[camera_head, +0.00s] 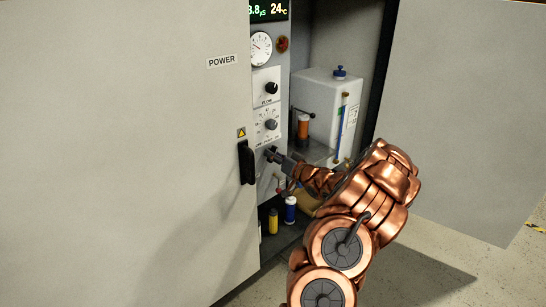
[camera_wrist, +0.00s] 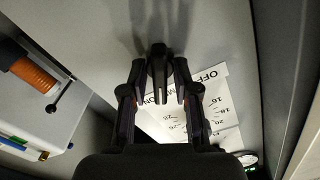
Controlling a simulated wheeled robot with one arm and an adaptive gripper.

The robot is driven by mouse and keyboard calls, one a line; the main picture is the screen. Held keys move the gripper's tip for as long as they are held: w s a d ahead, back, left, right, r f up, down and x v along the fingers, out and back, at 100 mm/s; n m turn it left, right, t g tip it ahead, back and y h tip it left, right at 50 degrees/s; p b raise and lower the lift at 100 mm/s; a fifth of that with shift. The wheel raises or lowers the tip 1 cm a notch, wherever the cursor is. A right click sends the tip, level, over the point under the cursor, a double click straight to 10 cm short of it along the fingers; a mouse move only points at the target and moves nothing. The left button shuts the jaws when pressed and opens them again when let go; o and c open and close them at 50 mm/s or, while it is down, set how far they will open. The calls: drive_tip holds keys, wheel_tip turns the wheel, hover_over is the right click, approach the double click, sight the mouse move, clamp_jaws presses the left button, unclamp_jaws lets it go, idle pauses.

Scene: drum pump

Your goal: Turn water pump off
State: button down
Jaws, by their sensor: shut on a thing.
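My gripper (camera_wrist: 158,88) reaches the control panel inside the open cabinet; in the head view its tip (camera_head: 272,156) is at the lower part of the panel, below the two knobs. In the wrist view its two fingers are closed in on a black switch handle (camera_wrist: 157,58) that sticks out between them. A white label (camera_wrist: 210,80) with the word OFF is just right of the fingers; the rest of its wording is partly hidden by the fingers. The switch's exact position cannot be told. In the head view my wrist hides part of the lower panel.
The left cabinet door (camera_head: 130,150) has a black handle (camera_head: 246,162) close to my gripper. A flow knob (camera_head: 271,88) and a second knob (camera_head: 271,124) are above. A white tank (camera_head: 325,100) stands inside right. A blue bottle (camera_head: 290,210) and a yellow one (camera_head: 273,221) stand below.

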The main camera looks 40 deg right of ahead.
drive_tip(key=n+b, duration=0.3)
drive_tip(key=n, duration=0.3)
drive_tip(key=shift+w, duration=0.1)
drive_tip(key=n+b, duration=0.4)
drive_tip(key=n, duration=0.1)
drive_tip(key=shift+r+n, duration=0.1)
drive_tip(key=shift+n, duration=0.2)
idle(0.4)
drive_tip(key=c, duration=1.2)
unclamp_jaws()
drive_tip(key=shift+o, duration=0.2)
